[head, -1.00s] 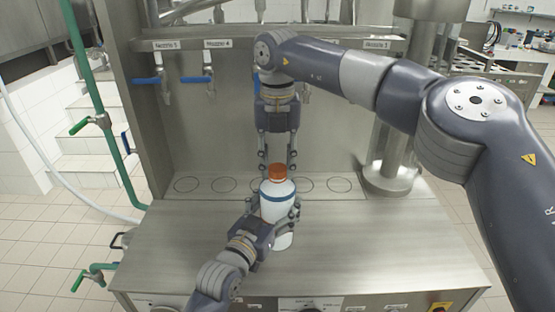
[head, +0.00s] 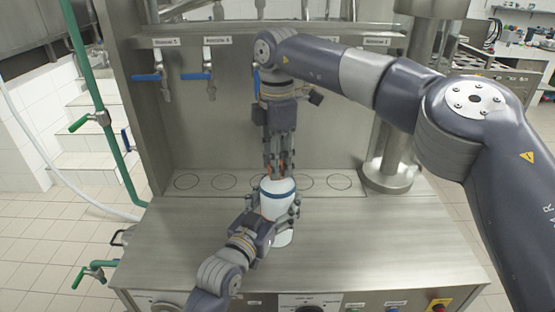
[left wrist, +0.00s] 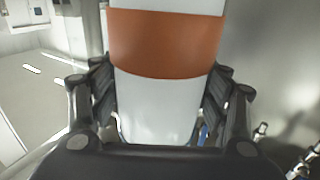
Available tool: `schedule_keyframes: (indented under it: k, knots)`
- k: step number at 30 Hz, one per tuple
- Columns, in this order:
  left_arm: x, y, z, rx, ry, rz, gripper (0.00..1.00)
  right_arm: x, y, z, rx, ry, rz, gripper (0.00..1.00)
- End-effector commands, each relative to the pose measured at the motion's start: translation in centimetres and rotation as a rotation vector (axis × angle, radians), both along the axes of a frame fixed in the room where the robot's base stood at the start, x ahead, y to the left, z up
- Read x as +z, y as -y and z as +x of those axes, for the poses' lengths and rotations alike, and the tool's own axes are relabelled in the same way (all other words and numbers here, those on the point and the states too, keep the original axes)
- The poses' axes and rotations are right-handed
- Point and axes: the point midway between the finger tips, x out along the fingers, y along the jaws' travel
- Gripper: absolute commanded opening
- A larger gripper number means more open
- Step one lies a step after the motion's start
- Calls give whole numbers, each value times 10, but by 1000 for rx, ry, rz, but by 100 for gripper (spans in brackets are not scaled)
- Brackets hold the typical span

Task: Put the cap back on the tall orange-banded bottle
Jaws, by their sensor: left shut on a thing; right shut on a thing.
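The bottle (head: 276,207) is white and stands over the steel worktop in the head view, with a blue band near its shoulder. In the left wrist view the bottle (left wrist: 158,110) shows a wide orange band (left wrist: 165,44). My left gripper (head: 281,217) is shut around the bottle's body. My right gripper (head: 280,170) comes down from above and is shut on the orange cap (head: 282,168) at the bottle's top. The fingers hide most of the cap, so I cannot tell whether it is seated.
The steel worktop (head: 380,240) is clear to both sides. A row of marked circles lies behind the bottle, below nozzles with blue handles (head: 147,78). A steel post (head: 390,175) stands at the right. Green pipes (head: 100,110) run along the left.

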Motion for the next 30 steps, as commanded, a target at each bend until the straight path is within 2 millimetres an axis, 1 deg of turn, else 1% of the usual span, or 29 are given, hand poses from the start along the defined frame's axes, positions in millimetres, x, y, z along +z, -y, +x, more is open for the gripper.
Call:
schedule_keyframes:
  k: [3, 15, 24, 30]
  knots:
    - [0, 0, 0, 0, 0, 0, 3, 1, 0, 0, -200, 2, 1, 25]
    - [0, 0, 0, 0, 1, 0, 3, 0, -2, -1, -868, 4, -8, 25]
    - [0, 0, 0, -1, 0, 1, 3, -2, -2, -2, -1079, 0, -7, 26]
    - [0, 0, 0, -1, 0, 1, 3, -1, -1, -1, -1118, -2, 0, 25]
